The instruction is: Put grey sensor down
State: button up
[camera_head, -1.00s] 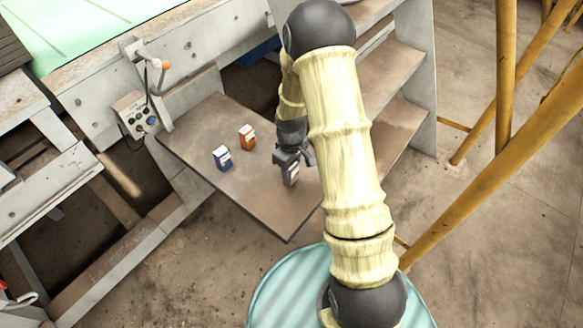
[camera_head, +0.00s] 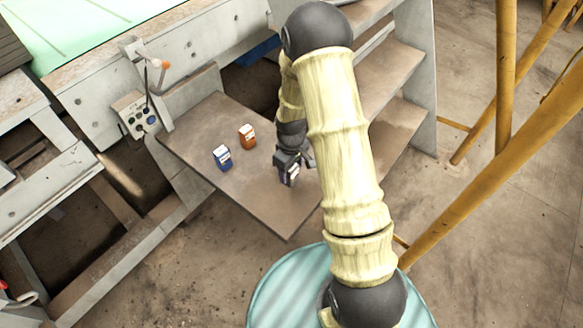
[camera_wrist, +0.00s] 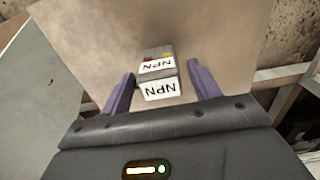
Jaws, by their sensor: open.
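The grey sensor (camera_wrist: 160,72) shows in the wrist view as a small grey box with white "NPN" labels and red and yellow marks on top. It stands between the two purple fingers of my gripper (camera_wrist: 161,88), with a gap on each side. My gripper is open around it. In the head view my gripper (camera_head: 292,172) is low over the right part of the brown table (camera_head: 240,188), and the sensor (camera_head: 293,174) is partly hidden by the fingers. The sensor appears to rest on the table.
A blue box (camera_head: 222,158) and an orange box (camera_head: 247,137) stand on the table to the left of my gripper. A control box with buttons (camera_head: 136,114) is at the table's left end. Shelves (camera_head: 396,125) rise behind on the right. The table's front corner is bare.

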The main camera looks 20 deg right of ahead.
notch_tip(320, 180, up, 12)
dwell(0.5)
dwell(0.4)
jog(key=s+r+m+t, duration=0.2)
jog(key=s+r+m, duration=0.5)
jog(key=s, duration=0.7)
jog(key=shift+s+r+t, duration=0.2)
jog(key=shift+r+t, duration=0.1)
jog(key=shift+r, duration=0.3)
